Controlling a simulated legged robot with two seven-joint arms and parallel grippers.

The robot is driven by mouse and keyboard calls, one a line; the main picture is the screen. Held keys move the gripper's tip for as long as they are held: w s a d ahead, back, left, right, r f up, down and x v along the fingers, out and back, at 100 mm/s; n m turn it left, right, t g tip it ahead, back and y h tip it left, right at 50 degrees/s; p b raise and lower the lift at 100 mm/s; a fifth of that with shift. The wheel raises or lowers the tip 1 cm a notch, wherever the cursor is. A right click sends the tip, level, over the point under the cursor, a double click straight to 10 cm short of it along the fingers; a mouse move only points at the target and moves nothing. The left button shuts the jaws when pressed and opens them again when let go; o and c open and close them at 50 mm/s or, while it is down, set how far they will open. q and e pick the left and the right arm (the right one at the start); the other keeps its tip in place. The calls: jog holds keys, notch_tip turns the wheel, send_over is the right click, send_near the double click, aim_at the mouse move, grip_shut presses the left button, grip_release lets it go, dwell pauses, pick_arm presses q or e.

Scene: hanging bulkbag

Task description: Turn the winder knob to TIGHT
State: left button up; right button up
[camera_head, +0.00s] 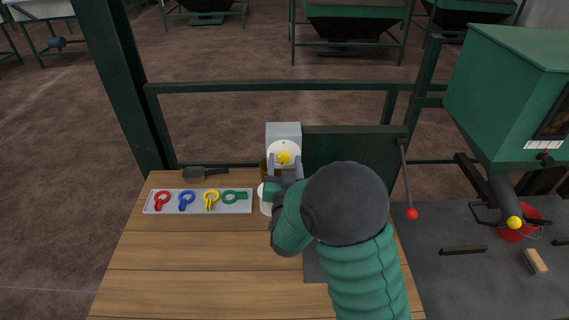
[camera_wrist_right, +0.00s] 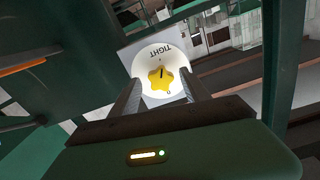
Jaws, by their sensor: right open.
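The winder knob is a yellow star-shaped knob (camera_head: 284,158) on a white round dial (camera_head: 274,148) fixed to a grey box (camera_head: 283,130) at the back of the bench. In the right wrist view the knob (camera_wrist_right: 161,78) shows a dark pointer line, with the word TIGHT (camera_wrist_right: 160,51) on the dial's rim, upside down, and a 0 on the opposite side. My right gripper (camera_head: 284,165) is open in front of the dial. In the wrist view its two fingers (camera_wrist_right: 160,93) stand either side of the knob, apparently apart from it. My left gripper is not in view.
A grey tray (camera_head: 232,208) holds red, blue, yellow and green clips on the wooden bench (camera_head: 190,260). A dark scoop (camera_head: 203,173) lies behind it. A green panel (camera_head: 355,150) and a red-tipped lever (camera_head: 408,185) stand right of the dial. The bench's left front is clear.

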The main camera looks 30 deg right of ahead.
jog(key=shift+a, duration=0.1)
jog(key=shift+c, duration=0.8)
grip_shut()
jog(key=shift+f+m+b, duration=0.25)
jog(key=shift+m+b, duration=0.05)
jog(key=shift+b, duration=0.4)
jog(key=shift+r, duration=0.15)
jog(key=shift+r+m, duration=0.1)
jog(key=shift+m, duration=0.2)
jog(key=shift+o, duration=0.8)
grip_release()
